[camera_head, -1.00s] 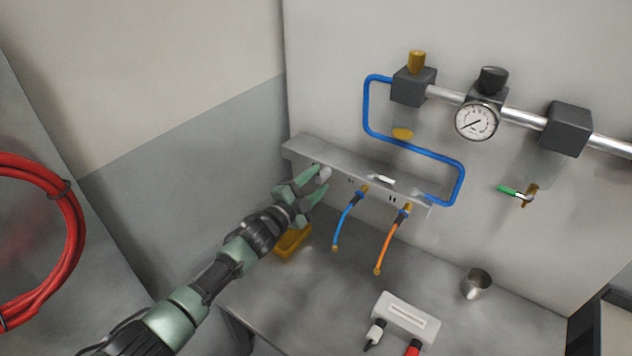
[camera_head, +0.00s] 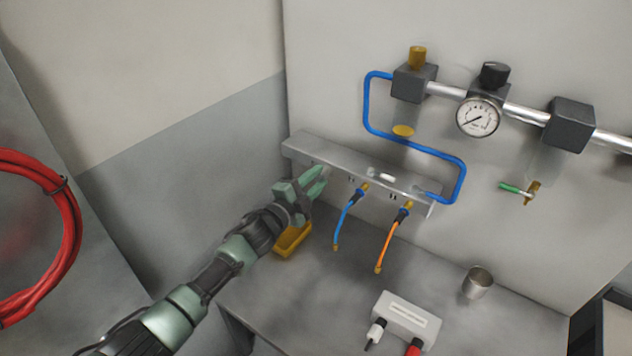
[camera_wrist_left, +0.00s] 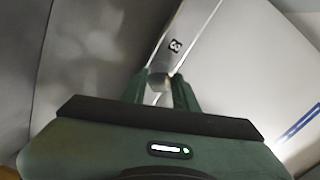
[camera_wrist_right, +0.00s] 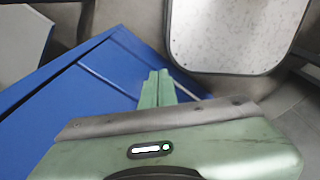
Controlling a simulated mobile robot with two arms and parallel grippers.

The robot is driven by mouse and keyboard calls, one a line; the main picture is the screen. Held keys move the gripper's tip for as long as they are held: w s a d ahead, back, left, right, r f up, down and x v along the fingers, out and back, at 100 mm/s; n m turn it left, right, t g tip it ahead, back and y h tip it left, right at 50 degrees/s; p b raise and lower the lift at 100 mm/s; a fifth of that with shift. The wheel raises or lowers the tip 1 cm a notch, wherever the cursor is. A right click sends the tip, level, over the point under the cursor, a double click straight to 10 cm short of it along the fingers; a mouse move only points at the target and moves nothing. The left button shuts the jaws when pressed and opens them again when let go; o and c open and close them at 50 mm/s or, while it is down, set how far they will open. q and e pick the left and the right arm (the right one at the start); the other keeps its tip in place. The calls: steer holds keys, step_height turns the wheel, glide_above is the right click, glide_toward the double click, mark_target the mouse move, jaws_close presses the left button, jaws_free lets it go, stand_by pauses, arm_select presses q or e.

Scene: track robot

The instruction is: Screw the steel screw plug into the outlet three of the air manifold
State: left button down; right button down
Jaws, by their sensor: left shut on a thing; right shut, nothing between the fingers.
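The air manifold (camera_head: 340,158) is a long grey bar on the back wall. My left gripper (camera_head: 321,178) is at the lower front of its left part. In the left wrist view the left gripper (camera_wrist_left: 160,92) is shut on the steel screw plug (camera_wrist_left: 160,82), a small pale metal piece between the fingertips. The plug is at the manifold's face (camera_wrist_left: 185,38), just below a label that reads as 3. The outlet is hidden, so I cannot tell how far the plug sits in it. My right gripper (camera_wrist_right: 157,88) is shut and empty, away from the manifold.
A blue hose (camera_head: 346,220) and an orange hose (camera_head: 389,243) hang from the manifold. A yellow tray (camera_head: 291,240), a white box (camera_head: 405,316) and a metal cup (camera_head: 477,283) stand on the bench. A gauge (camera_head: 478,118) is above. A blue surface (camera_wrist_right: 85,90) lies beneath my right gripper.

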arm_select(q)
steer(key=m+b, duration=0.3)
steer(key=m, duration=0.4)
steer(key=shift+f, duration=0.1)
steer(key=m, duration=0.2)
steer(key=shift+m+b, duration=0.3)
steer(key=shift+b, duration=0.1)
steer(key=shift+m, duration=0.5)
steer(key=m+b, duration=0.1)
steer(key=m, duration=0.1)
steer(key=shift+m, duration=0.3)
steer(key=shift+m+b, duration=0.3)
steer(key=shift+m, duration=0.8)
steer(key=m, duration=0.7)
steer(key=shift+m, duration=0.3)
